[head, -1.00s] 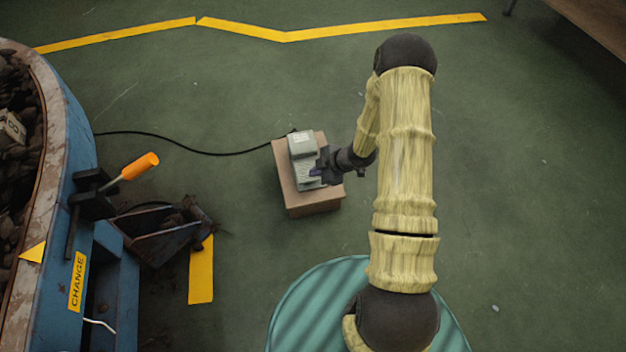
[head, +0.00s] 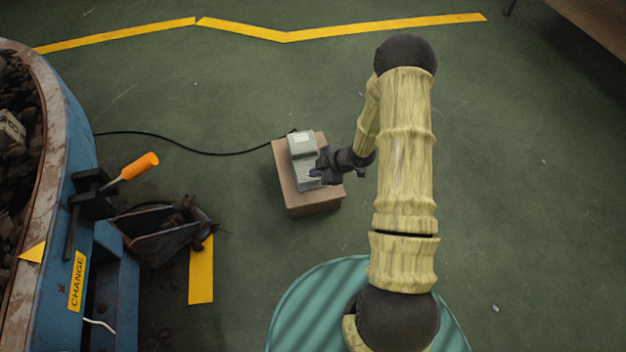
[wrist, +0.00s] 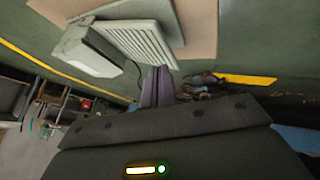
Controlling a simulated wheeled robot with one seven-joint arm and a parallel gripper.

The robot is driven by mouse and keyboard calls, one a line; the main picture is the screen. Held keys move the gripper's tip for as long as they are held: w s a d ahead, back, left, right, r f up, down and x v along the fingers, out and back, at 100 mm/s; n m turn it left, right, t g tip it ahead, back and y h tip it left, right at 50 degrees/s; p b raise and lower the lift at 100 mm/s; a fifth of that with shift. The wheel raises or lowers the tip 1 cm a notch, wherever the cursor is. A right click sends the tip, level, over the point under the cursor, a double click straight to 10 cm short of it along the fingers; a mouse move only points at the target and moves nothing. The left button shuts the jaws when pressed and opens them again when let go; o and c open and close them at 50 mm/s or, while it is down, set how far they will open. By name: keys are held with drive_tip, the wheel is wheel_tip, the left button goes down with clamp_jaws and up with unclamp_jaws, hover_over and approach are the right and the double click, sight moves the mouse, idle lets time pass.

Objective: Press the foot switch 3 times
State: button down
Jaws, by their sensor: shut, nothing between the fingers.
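The foot switch (head: 304,160) is a light grey pedal with a ribbed plate. It sits on a small tan box (head: 315,203) on the green floor. My gripper (head: 318,173) is shut and empty, with its fingertips over the ribbed plate's right side in the head view. In the wrist view the ribbed pedal (wrist: 140,42) shows at the top, and my closed fingers (wrist: 157,80) reach to its edge. I cannot tell whether the tips touch the plate or hover just above it.
A black cable (head: 200,150) runs left from the switch. A blue machine (head: 75,190) with an orange-handled lever (head: 138,166) stands at left, beside a dark open bin (head: 160,235). Yellow tape (head: 285,36) marks the floor at the back.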

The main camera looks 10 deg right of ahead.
sight(313, 181)
drive_tip(key=shift+f, duration=0.1)
idle(0.3)
drive_tip(key=shift+f, duration=0.35)
drive_tip(key=shift+s+f+b, duration=0.2)
drive_tip(key=shift+f+b, duration=0.25)
drive_tip(key=shift+f, duration=0.2)
drive_tip(key=shift+s+f+b, duration=0.15)
drive_tip(key=shift+f+b, duration=0.3)
drive_tip(key=shift+f, duration=0.2)
idle(1.7)
drive_tip(key=shift+r, duration=0.1)
idle(0.4)
drive_tip(key=shift+w+r+p, duration=0.2)
drive_tip(key=shift+r+p, duration=0.65)
drive_tip(key=shift+p, duration=0.2)
drive_tip(key=shift+w+r+p, duration=0.15)
drive_tip(key=shift+r+p, duration=0.7)
drive_tip(key=shift+p, duration=0.15)
drive_tip(key=r+p, duration=0.3)
drive_tip(key=w+r+p, duration=0.1)
drive_tip(key=r+p, duration=0.1)
drive_tip(key=shift+f, duration=0.1)
